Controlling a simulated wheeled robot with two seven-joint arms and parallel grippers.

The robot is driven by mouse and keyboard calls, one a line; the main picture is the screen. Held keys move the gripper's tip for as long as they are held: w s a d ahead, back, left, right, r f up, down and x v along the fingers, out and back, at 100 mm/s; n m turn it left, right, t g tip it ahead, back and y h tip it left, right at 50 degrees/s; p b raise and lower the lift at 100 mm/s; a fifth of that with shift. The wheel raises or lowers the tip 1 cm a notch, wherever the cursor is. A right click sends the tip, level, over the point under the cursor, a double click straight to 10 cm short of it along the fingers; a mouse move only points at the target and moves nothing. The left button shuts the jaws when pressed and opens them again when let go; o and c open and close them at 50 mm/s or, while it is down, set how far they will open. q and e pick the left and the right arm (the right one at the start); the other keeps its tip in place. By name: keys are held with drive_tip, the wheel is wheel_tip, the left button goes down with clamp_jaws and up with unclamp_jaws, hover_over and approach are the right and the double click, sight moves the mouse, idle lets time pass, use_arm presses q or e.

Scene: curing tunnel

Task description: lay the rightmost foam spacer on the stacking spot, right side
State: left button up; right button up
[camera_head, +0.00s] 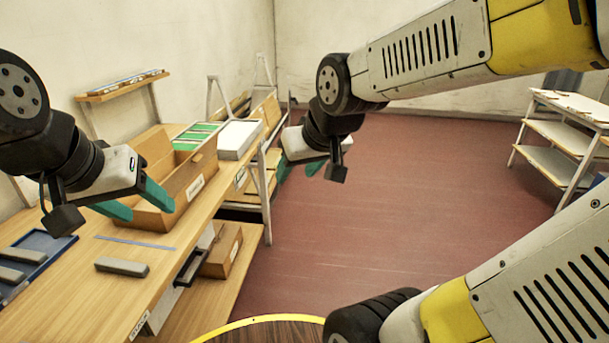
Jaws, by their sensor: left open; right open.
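A grey block, which looks like the rightmost foam spacer (122,266), lies flat on the bare wooden table. Two similar grey blocks (22,255) lie in a blue tray (56,246) at the left edge, partly cut off. A thin blue strip (135,243) lies on the table just behind the rightmost block; I cannot tell whether it marks the stacking spot. My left gripper (135,204) is open and empty, above the table behind the block. My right gripper (299,169) is open and empty, over the floor beyond the table's right edge.
A cardboard box (196,187) stands at the back of the table (75,290), near my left gripper. Behind it are green-and-white items and a white stack (240,137). A smaller carton (222,250) sits below the table top. A white shelf (560,135) stands far right.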

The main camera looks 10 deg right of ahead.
drive_tip(key=s+d+r+m+g, duration=0.1)
drive_tip(key=s+d, duration=0.1)
drive_tip(key=s, duration=0.6)
drive_tip(key=shift+r+m, duration=0.35)
drive_tip(key=shift+m, duration=0.05)
